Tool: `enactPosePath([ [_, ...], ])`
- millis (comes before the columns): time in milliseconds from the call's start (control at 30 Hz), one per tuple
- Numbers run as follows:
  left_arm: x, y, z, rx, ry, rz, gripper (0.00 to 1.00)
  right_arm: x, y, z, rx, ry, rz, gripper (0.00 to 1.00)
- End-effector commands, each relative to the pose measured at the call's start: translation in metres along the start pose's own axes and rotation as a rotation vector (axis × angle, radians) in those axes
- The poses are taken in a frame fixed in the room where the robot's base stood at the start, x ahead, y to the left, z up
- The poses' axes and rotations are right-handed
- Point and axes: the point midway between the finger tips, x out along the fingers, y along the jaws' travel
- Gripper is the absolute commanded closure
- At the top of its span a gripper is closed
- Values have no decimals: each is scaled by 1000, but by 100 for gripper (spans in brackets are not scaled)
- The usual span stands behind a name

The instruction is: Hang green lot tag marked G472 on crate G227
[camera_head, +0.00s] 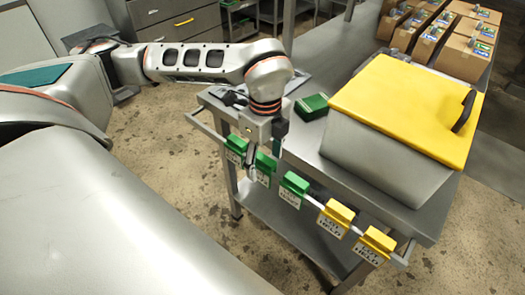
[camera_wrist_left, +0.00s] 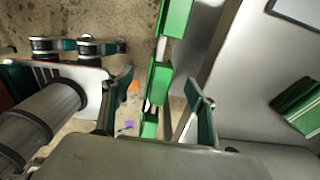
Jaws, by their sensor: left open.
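Green lot tags hang in a row on the rail along the cart's front edge: one at the left end (camera_head: 234,147), one beside my gripper (camera_head: 266,165), and one to the right (camera_head: 293,187). Their small markings are not readable, so I cannot tell which is G472. My left gripper (camera_head: 254,160) points down at the rail by the left green tags. In the left wrist view its fingers (camera_wrist_left: 158,106) are apart, with a green tag (camera_wrist_left: 149,126) between them, not visibly gripped. A grey crate with a yellow lid (camera_head: 400,105) stands on the cart; no G227 marking shows. My right gripper is out of view.
Yellow tags (camera_head: 336,216) hang farther right on the same rail (camera_head: 316,205). A dark green box (camera_head: 311,107) lies on the cart top between my gripper and the crate. Cardboard boxes (camera_head: 464,55) stand at the back right. Open floor lies left of the cart.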

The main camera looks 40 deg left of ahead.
Motion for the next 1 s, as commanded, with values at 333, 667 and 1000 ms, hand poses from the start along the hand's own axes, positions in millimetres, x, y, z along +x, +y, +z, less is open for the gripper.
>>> enactPosePath([
  [333,-1,-1,0,0,0,-2,83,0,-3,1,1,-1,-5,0],
  [667,-7,-3,0,-1,0,-9,83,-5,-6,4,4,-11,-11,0],
  [1000,-20,-4,0,-1,1,-14,83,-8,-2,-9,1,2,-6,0],
])
